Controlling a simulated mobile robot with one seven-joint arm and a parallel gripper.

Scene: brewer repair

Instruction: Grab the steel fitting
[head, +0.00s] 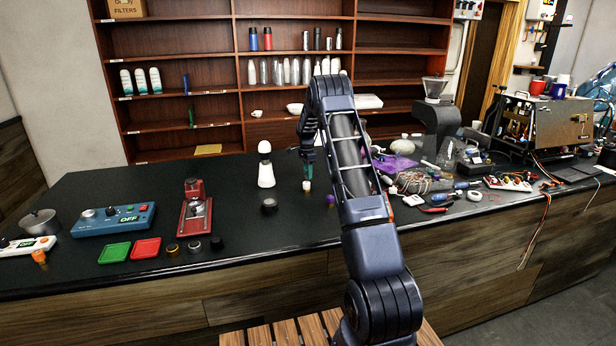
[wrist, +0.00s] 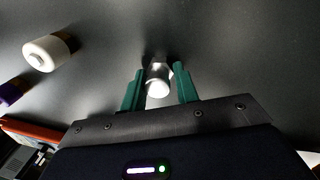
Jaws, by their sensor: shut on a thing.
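The steel fitting (wrist: 158,78) is a short, shiny silver cylinder. In the wrist view it sits between the two green fingers of my gripper (wrist: 159,88), which are shut on it. In the head view my gripper (head: 308,168) points down over the dark counter. I cannot make out the fitting there, and I cannot tell whether it touches the counter.
A white cylinder with a brass-coloured end (wrist: 48,50) and a purple piece (wrist: 14,91) lie to the left in the wrist view. A white bottle (head: 265,168) and a dark round piece (head: 269,205) stand left of my gripper. Tools and cables clutter the counter's right.

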